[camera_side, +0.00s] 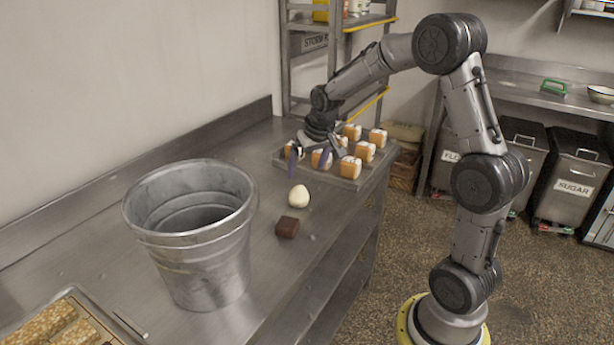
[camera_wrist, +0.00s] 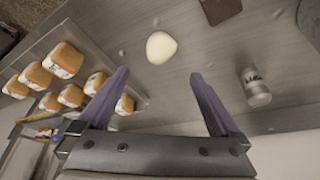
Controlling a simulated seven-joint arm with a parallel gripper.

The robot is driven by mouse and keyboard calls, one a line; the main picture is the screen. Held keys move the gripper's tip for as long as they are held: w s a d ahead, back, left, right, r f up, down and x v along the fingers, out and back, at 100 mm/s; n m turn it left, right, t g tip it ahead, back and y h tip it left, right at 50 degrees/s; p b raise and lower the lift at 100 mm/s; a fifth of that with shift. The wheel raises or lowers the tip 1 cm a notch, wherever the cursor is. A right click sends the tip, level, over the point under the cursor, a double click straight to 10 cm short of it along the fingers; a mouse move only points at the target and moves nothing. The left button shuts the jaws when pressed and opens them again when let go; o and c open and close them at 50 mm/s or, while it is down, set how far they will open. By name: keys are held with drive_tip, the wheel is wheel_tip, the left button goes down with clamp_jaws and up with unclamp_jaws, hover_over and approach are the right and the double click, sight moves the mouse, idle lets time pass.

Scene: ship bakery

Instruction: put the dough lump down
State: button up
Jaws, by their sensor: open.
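The dough lump (camera_side: 299,196) is a pale, rounded piece resting on the steel bench. It also shows in the wrist view (camera_wrist: 161,47), ahead of my fingertips and apart from them. My gripper (camera_side: 308,156) hangs over the near left edge of the tray of loaves. Its two purple fingers are spread in the wrist view (camera_wrist: 162,82), with nothing between them. The dough lump lies clear of the gripper, nearer the camera in the side view.
A tray (camera_side: 346,183) holds several wrapped loaves. A small labelled canister (camera_wrist: 256,88) stands on the bench. Bare bench (camera_side: 245,160) lies left of the tray.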

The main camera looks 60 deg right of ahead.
drive_tip(key=s+a+r+n+t, duration=0.1)
drive_tip(key=s+a+r+n, duration=0.2)
drive_tip(key=s+a+r, duration=0.75)
drive_tip(key=s+a+f+n+y, duration=0.2)
drive_tip(key=s+a, duration=0.7)
drive_tip(key=s, duration=0.5)
drive_tip(key=shift+s+f+n+t, duration=0.25)
drive_tip(key=shift+n+t, duration=0.05)
drive_tip(key=shift+n, duration=0.2)
